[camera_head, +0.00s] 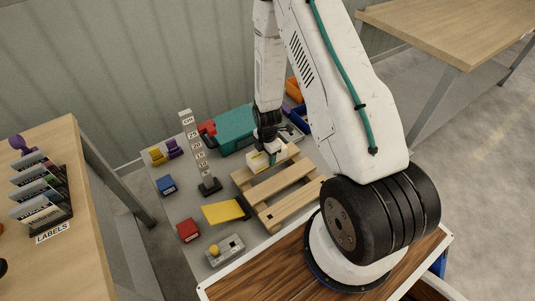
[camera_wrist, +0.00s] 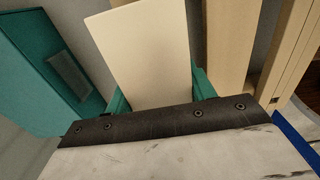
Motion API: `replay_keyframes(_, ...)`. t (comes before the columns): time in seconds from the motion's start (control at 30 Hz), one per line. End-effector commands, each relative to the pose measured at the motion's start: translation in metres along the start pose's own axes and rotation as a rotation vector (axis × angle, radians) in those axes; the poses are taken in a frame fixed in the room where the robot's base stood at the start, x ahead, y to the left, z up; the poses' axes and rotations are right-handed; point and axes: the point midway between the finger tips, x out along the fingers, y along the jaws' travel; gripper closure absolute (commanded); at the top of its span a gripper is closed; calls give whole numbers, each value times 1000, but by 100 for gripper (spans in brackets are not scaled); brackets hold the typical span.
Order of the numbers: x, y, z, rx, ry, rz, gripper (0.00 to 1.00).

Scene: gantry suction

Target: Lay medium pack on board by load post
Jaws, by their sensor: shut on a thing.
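My gripper (camera_head: 263,152) points down over the back left part of a slatted wooden board (camera_head: 292,187). It is shut on a cream pack (camera_head: 257,162). In the wrist view the cream pack (camera_wrist: 143,50) stands between the teal fingers, with the board's slats (camera_wrist: 232,45) to its right. I cannot tell whether the pack touches the board. A white post (camera_head: 195,145) with marked numbers and a dark foot stands upright to the left of the board.
A teal case (camera_head: 235,130) lies behind the board. A blue box (camera_head: 166,185), a red box (camera_head: 188,230), a yellow sheet (camera_head: 221,212) and a grey button box (camera_head: 225,250) lie left of the board. A labels table (camera_head: 95,215) stands far left.

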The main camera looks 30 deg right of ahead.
Motion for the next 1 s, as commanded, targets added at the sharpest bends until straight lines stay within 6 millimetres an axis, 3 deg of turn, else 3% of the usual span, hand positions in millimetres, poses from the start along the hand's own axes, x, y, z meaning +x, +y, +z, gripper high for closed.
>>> replay_keyframes(0.43,11,0,0,0,0,0,80)
replay_keyframes(0.47,11,0,0,0,0,1,40)
replay_keyframes(0.53,11,0,0,0,0,0,21)
replay_keyframes(0.83,10,0,0,0,0,0,20)
replay_keyframes(1.0,-8,1,0,0,0,2,20)
